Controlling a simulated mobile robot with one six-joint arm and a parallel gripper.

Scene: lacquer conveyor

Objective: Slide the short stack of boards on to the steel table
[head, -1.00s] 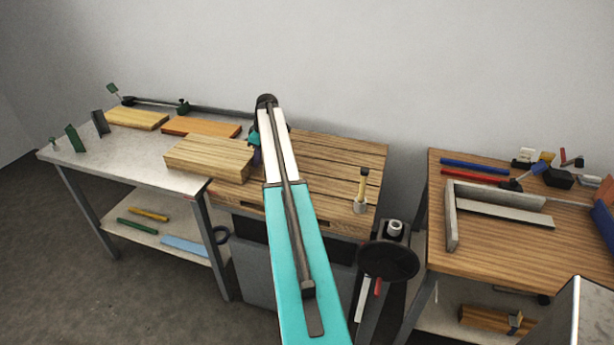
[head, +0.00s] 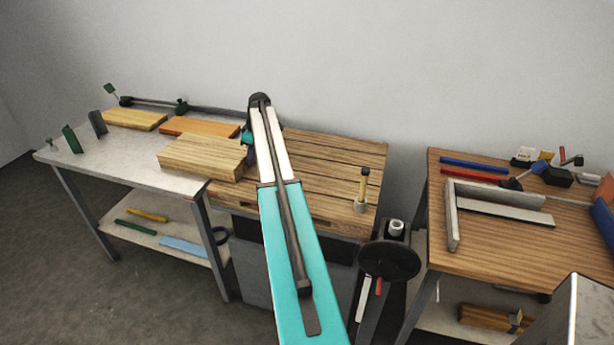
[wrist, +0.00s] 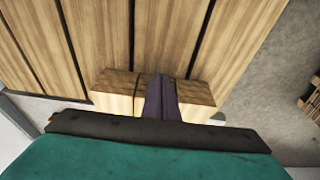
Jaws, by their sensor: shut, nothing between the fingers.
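The short stack of boards (head: 200,155) is a pale wood block at the seam between the steel table (head: 120,171) and the slatted wooden bench (head: 330,165). Most of it lies over the steel table's right part. My gripper (head: 249,156) is at the stack's right end, partly hidden by my arm. In the wrist view my shut dark fingers (wrist: 162,98) stand against or very near the stack (wrist: 117,84), with wood showing on both sides. Exact contact is hidden. No board is between the fingers.
A yellow board (head: 135,119) and an orange board (head: 199,126) lie behind the stack on the steel table. Green and grey upright pieces stand at its left end. A mallet (head: 362,190) stands on the bench. The steel top's front left is clear.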

